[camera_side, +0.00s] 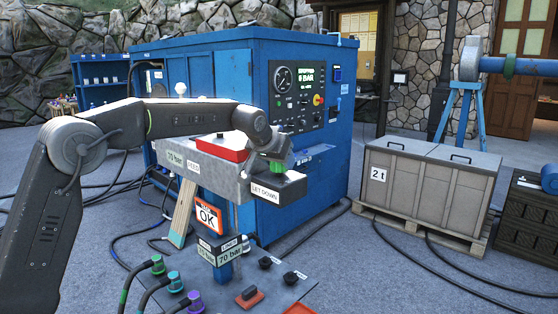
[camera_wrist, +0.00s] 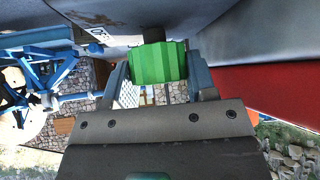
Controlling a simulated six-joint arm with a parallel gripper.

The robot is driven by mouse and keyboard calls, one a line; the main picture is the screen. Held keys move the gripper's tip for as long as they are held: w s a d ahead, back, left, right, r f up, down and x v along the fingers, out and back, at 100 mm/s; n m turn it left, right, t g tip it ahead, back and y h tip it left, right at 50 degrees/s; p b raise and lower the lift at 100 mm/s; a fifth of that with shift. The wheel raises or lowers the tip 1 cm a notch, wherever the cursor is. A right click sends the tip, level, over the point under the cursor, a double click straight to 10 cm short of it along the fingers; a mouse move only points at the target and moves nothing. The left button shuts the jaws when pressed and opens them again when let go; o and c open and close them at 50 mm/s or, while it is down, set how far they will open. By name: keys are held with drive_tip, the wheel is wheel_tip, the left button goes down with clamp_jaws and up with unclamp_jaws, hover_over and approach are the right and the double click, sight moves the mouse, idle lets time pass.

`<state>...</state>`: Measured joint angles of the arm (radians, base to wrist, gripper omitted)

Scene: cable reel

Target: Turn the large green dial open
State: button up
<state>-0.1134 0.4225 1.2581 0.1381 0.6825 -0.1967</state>
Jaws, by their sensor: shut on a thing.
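The large green dial (camera_side: 275,166) sits beside the "LET DOWN" plate on the grey valve block (camera_side: 222,180). In the wrist view the ribbed green dial (camera_wrist: 158,63) stands between the two jaws, with its dark stem showing above it. My gripper (camera_side: 278,155) reaches the dial from above in the side view and partly hides it. In the wrist view my gripper (camera_wrist: 159,72) is shut on the dial, one finger on each side. The dial's turn angle cannot be read.
A red block (camera_side: 222,148) lies on top of the valve block, close beside my wrist. The blue pump cabinet (camera_side: 205,80) stands behind. Grey crates (camera_side: 425,185) stand at right.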

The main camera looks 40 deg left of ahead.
drive_tip(key=shift+m+h, duration=1.2)
drive_tip(key=shift+m, duration=0.8)
drive_tip(key=o, duration=0.9)
drive_tip(key=v, duration=1.3)
drive_tip(key=shift+s+a+r, duration=0.25)
drive_tip(key=shift+s+a, duration=0.05)
drive_tip(key=shift+s, duration=0.05)
